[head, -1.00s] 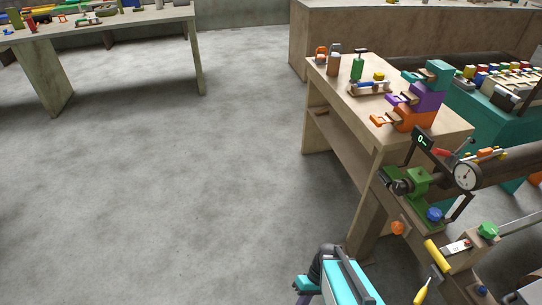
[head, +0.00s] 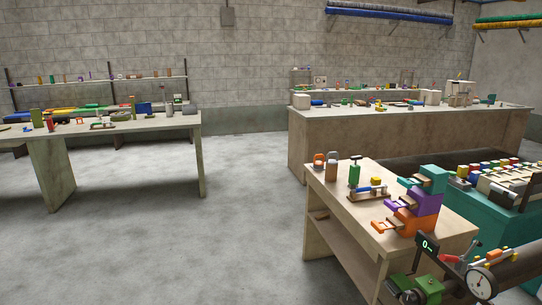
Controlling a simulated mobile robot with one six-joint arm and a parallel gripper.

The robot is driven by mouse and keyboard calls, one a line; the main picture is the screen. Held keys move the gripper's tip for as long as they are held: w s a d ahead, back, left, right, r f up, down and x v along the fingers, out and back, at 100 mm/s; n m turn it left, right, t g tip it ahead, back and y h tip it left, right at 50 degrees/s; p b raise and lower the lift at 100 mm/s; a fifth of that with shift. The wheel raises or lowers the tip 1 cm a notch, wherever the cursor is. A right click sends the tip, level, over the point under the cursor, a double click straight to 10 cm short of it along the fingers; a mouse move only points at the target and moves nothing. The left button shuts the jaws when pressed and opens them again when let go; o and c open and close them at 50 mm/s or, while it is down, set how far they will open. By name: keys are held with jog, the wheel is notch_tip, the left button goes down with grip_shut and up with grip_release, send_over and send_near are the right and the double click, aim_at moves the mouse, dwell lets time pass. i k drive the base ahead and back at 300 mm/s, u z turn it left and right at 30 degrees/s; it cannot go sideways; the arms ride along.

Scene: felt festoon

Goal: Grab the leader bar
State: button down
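I cannot pick out the leader bar for certain among the many small objects here. A roller machine (head: 425,288) with a green block, a dial gauge (head: 481,283) and a small display reading 0 (head: 427,245) is cut off at the lower right. My gripper is not in view.
A long counter (head: 400,140) and a left table (head: 120,128) stand farther back. Grey floor (head: 220,230) is clear.

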aim_at(493, 256)
jog(key=u, duration=0.05)
jog(key=i, duration=0.85)
jog(key=z, duration=0.5)
jog(key=i, duration=0.65)
jog(key=z, duration=0.35)
